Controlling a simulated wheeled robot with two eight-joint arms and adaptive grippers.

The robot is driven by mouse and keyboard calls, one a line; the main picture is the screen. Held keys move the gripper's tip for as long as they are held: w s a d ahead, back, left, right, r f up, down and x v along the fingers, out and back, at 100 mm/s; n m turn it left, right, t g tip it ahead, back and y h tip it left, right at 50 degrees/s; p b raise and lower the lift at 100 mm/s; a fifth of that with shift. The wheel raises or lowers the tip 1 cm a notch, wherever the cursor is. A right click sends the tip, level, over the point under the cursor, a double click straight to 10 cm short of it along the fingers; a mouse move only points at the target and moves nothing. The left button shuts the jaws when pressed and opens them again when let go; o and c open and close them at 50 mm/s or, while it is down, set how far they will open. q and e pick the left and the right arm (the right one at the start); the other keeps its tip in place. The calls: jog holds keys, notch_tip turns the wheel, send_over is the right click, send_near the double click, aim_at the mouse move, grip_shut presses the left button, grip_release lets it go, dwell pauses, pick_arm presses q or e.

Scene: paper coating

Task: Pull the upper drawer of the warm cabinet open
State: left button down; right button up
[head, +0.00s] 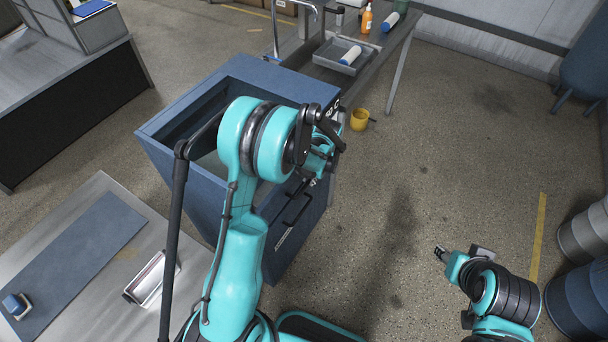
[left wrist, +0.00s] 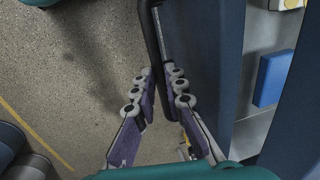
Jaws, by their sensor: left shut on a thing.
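The blue cabinet (head: 285,80) stands at the centre of the head view, with a recess visible inside its top rim. My left gripper (head: 322,160) is at its front face, partly hidden by my arm. In the left wrist view, the fingers of my left gripper (left wrist: 160,98) are closed around a dark handle bar (left wrist: 151,32) beside the blue front panel (left wrist: 215,50). A lower black handle (head: 297,208) shows on the cabinet front in the head view. My right gripper (head: 441,255) is away from the cabinet, over the floor; its fingers are too small to read.
A metal table (head: 384,58) with a tray (head: 336,58), an orange bottle (head: 366,20) and rollers stands behind. A yellow cup (head: 359,120) is beside the cabinet. Another table (head: 105,195) is at the left. Barrels (head: 580,300) stand at far right. Floor before the cabinet is clear.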

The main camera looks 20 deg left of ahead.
pick_arm(q)
jog(key=s+d+b, duration=0.1)
jog(key=s+d, duration=0.1)
jog(key=d, duration=1.2)
jog(key=s+d+b, duration=0.2)
jog(key=d, duration=1.3)
jog(key=shift+d, duration=0.3)
jog(key=c, duration=1.6)
grip_release()
jog(key=r, duration=0.4)
jog(key=d+r, duration=0.1)
jog(key=r, duration=0.3)
jog(key=d+r, duration=0.1)
jog(key=r, duration=0.2)
jog(key=shift+s+d+r, duration=0.1)
jog(key=shift+s+r, duration=0.1)
jog(key=shift+r, duration=0.2)
